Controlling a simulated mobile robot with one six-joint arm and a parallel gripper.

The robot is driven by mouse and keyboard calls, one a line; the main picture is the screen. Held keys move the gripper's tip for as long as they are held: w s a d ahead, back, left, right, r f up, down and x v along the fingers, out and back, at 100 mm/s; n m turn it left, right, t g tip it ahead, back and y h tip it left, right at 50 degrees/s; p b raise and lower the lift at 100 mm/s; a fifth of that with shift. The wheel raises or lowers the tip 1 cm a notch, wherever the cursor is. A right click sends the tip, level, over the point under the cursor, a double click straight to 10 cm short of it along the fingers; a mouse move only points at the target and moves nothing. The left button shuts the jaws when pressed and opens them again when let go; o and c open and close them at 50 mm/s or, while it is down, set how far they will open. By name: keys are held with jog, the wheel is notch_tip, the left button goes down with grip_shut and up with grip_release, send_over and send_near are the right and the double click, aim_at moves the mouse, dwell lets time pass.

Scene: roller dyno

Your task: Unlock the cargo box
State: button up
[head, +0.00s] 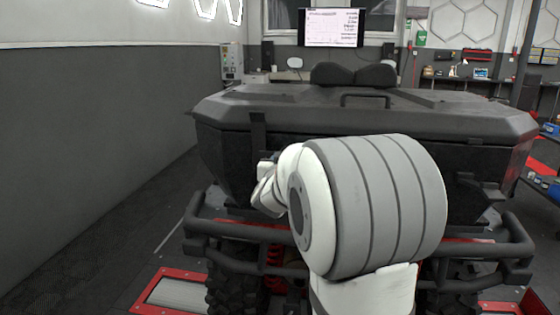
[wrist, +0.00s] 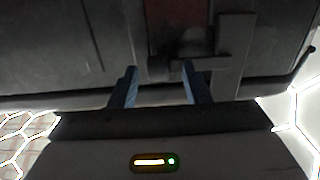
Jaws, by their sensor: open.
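The dark grey cargo box (head: 220,140) sits shut on the back of a vehicle, with a handle (head: 365,97) on its lid. A dark upright latch strap (head: 258,132) shows on its front at the left; its lower end is hidden behind my wrist. In the wrist view, the box's dark wall (wrist: 60,50) fills the upper part, with a latch-like bar (wrist: 235,45) right of centre. My gripper (wrist: 160,76) is open, its two blue fingers apart. The right fingertip is close to the bar's lower end; I cannot tell whether they touch. In the head view the fingertips are hidden.
My arm covers the middle of the box front. A tubular bumper (head: 215,235) runs below the box, above the tyres. A grey wall (head: 90,150) stands at the left, with open floor (head: 90,245) before it.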

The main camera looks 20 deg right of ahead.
jog(key=shift+c, duration=0.2)
grip_shut()
dwell(0.3)
